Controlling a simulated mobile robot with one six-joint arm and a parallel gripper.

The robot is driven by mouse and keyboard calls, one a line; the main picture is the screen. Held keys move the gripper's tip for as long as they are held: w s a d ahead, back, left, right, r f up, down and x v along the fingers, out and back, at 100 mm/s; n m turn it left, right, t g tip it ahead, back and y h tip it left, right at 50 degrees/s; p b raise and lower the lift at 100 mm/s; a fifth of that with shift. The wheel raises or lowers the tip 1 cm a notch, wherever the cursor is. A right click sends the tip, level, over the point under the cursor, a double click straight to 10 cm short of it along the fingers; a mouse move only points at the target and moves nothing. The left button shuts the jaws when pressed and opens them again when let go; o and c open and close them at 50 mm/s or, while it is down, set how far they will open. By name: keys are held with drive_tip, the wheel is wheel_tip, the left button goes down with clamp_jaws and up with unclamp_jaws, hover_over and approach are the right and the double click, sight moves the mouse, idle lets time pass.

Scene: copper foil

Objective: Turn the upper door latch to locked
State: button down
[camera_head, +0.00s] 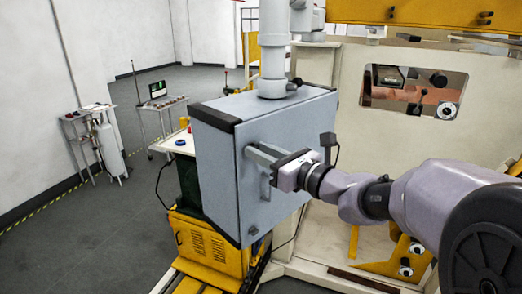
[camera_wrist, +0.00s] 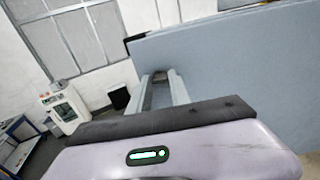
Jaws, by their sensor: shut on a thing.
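The grey cabinet (camera_head: 222,195) with dark corner pieces hangs under a thick grey pipe in the head view. My gripper (camera_head: 256,153) reaches it from the right, with its fingers at the upper part of the door's edge. The fingers are shut on the upper door latch, which is mostly hidden between them; its turned angle cannot be told. A small lower latch (camera_head: 253,230) shows near the cabinet's bottom. In the wrist view, my gripper (camera_wrist: 158,77) has its fingertips close to the blue-grey cabinet side (camera_wrist: 235,60), with a dark bit between them.
A cream machine panel (camera_head: 340,150) with a window stands behind and right of the cabinet. A yellow unit (camera_head: 210,245) is below it. A small table (camera_head: 178,143) and a cart (camera_head: 160,110) stand to the left. The grey floor (camera_head: 90,240) at front left is clear.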

idle(0.3)
drive_tip(key=c, duration=1.2)
unclamp_jaws()
drive_tip(key=b+v, duration=0.3)
drive_tip(key=v, duration=1.4)
drive_tip(key=shift+s+d, duration=0.15)
drive_tip(key=shift+s, duration=0.1)
drive_tip(key=shift+b, duration=0.3)
